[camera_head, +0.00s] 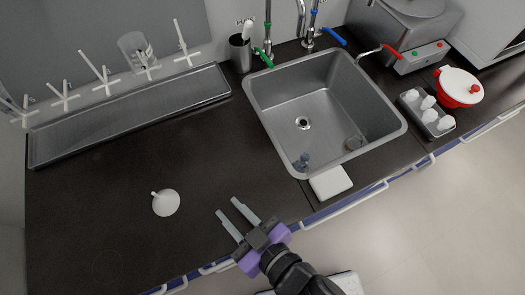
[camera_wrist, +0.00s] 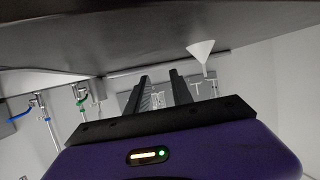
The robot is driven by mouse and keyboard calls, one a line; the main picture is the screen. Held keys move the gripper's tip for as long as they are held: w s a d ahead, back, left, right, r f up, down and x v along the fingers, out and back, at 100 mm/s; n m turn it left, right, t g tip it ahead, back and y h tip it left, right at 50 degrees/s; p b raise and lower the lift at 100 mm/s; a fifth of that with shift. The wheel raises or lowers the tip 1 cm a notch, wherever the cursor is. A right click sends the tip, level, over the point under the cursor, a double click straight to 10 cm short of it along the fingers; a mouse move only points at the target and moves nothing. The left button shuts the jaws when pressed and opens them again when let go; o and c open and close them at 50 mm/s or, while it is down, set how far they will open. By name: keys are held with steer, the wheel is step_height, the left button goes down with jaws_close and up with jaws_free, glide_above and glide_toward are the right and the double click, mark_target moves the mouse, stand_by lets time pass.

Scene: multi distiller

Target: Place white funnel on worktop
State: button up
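The white funnel (camera_head: 166,203) stands on the dark worktop (camera_head: 95,200), left of the sink, wide rim down and stem up. In the upside-down wrist view the funnel (camera_wrist: 201,48) shows right of the fingers, rim against the worktop (camera_wrist: 100,38). My gripper (camera_head: 227,206) is to the right of the funnel in the head view, apart from it. Its two fingers are parted with nothing between them, and they also show in the wrist view (camera_wrist: 160,77).
A steel sink (camera_head: 275,95) lies right of the gripper, with a white block (camera_head: 330,181) at its front edge. A long metal tray (camera_head: 130,118) and pegs line the back wall. A grey holder with white bottles (camera_head: 427,112) and a red-white vessel (camera_head: 459,87) stand far right.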

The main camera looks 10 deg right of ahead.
steer(key=s+d+r+m+t+h, duration=0.1)
steer(key=s+d+r+m+h, duration=0.1)
steer(key=s+d, duration=0.2)
steer(key=s+d+r+m+t+h, duration=0.1)
steer(key=s+d, duration=0.4)
steer(key=d, duration=0.6)
steer(key=s+d+r+m+t+h, duration=0.1)
steer(key=s+d+r+m+h, duration=0.2)
steer(key=d, duration=0.5)
step_height(320, 180, up, 2)
steer(key=shift+s+r+h, duration=0.1)
steer(key=shift+s+h, duration=0.6)
steer(key=shift+s, duration=0.1)
